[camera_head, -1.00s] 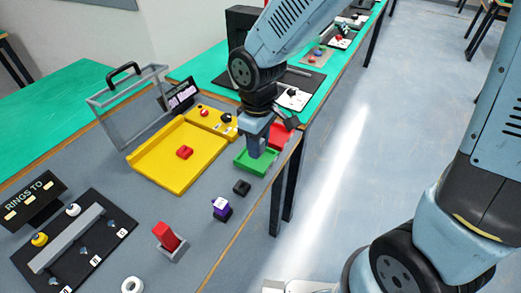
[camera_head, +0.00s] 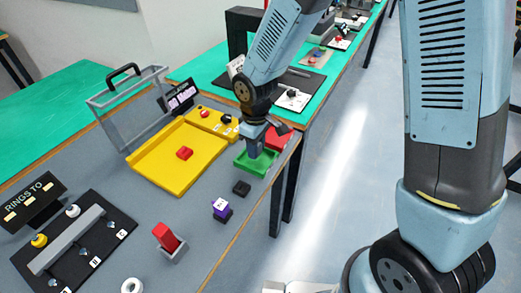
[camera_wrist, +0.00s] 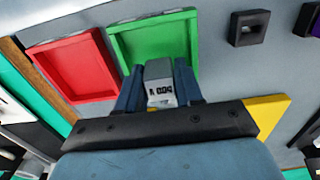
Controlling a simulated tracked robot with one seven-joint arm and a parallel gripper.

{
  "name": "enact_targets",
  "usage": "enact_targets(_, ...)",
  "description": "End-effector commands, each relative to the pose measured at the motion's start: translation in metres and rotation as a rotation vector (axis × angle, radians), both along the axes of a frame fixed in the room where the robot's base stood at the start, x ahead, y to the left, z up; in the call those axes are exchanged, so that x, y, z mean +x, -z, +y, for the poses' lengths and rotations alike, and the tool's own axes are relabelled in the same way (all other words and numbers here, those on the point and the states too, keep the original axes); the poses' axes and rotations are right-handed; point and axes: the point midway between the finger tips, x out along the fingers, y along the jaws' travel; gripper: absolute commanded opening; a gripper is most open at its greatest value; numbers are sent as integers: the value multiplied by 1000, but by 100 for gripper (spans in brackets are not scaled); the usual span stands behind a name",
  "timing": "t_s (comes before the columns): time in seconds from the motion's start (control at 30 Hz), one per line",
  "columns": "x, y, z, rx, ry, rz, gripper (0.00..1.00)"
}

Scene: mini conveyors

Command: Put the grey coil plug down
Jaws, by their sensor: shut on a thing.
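My gripper (camera_head: 256,146) is over the green tray (camera_head: 268,168) in the head view, fingers pointing down. In the wrist view, my gripper (camera_wrist: 159,92) is shut on the grey coil plug (camera_wrist: 160,83), which shows a pale face with dark marks between the two fingers. The green tray (camera_wrist: 117,36) lies just beyond the plug in the wrist view, with a bare floor where it shows. Whether the plug touches the tray floor cannot be told.
A red tray (camera_wrist: 70,70) is beside the green one. A black block with a recess (camera_wrist: 248,27) stands on the other side; it also shows in the head view (camera_head: 241,187). A large yellow tray (camera_head: 150,165) holds a red piece (camera_head: 184,153). A purple block (camera_head: 221,208) is nearer the front edge.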

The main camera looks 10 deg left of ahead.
Motion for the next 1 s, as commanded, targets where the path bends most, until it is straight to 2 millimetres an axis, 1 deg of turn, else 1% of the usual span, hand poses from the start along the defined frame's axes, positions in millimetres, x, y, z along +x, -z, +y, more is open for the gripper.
enact_targets(0.03, -1, 7, 0, -2, -2, 2, 1)
enact_targets(0.13, -1, 15, 0, -1, -2, 0, 1)
enact_targets(0.5, 0, 18, 0, -1, -2, 0, 1)
enact_targets(0.53, 0, 18, 0, 0, -2, 0, 38)
enact_targets(0.77, 0, 18, 1, 0, -2, 0, 60)
enact_targets(0.8, 0, 18, 1, 0, -2, 0, 61)
enact_targets(1.0, 0, 17, 1, 0, -2, 0, 61)
